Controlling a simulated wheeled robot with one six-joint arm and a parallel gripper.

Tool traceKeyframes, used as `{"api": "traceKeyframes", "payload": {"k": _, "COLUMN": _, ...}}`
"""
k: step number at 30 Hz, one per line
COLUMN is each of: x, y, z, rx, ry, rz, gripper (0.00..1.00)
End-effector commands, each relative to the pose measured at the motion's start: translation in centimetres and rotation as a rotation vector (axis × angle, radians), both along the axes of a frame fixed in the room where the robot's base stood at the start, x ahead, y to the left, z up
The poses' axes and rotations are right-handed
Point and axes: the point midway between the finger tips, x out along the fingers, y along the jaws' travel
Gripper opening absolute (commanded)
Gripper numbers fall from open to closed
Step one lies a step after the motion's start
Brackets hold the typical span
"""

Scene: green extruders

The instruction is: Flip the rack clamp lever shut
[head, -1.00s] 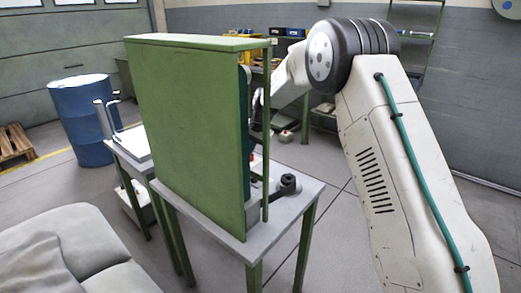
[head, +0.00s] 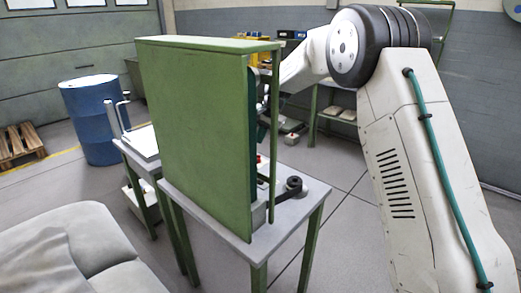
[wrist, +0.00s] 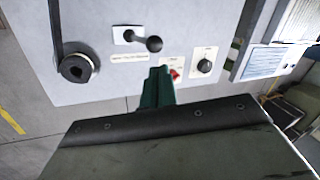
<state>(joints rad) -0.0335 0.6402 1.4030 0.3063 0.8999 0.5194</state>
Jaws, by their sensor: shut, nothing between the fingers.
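In the wrist view a short lever with a black ball knob (wrist: 154,43) stands on a white plate on a light grey surface, above a label too small to read. A black hub with a long dark arm (wrist: 76,68) is at its left; I cannot tell for certain which of them is the rack clamp lever. My gripper (wrist: 160,71) has dark green fingers, shut and empty, their tips just below the ball knob in the picture; contact cannot be judged. In the head view the green cabinet (head: 195,140) hides most of the gripper.
A blue barrel (head: 95,120) and grey sofa (head: 75,250) are left.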

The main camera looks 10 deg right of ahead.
Motion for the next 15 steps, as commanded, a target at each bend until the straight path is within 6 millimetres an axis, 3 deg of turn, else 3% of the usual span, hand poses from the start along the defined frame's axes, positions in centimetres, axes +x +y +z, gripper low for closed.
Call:
{"api": "traceKeyframes", "payload": {"k": 1, "x": 0.5, "y": -0.1, "z": 1.3, "rx": 0.000, "ry": -0.005, "rz": -0.002, "gripper": 0.00}}
{"api": "traceKeyframes", "payload": {"k": 6, "x": 1.3, "y": 0.2, "z": 3.9, "rx": 0.000, "ry": -0.004, "rz": -0.003, "gripper": 0.00}}
{"api": "traceKeyframes", "payload": {"k": 15, "x": 1.7, "y": 0.6, "z": 5.3, "rx": 0.000, "ry": -0.002, "rz": -0.003, "gripper": 0.00}}
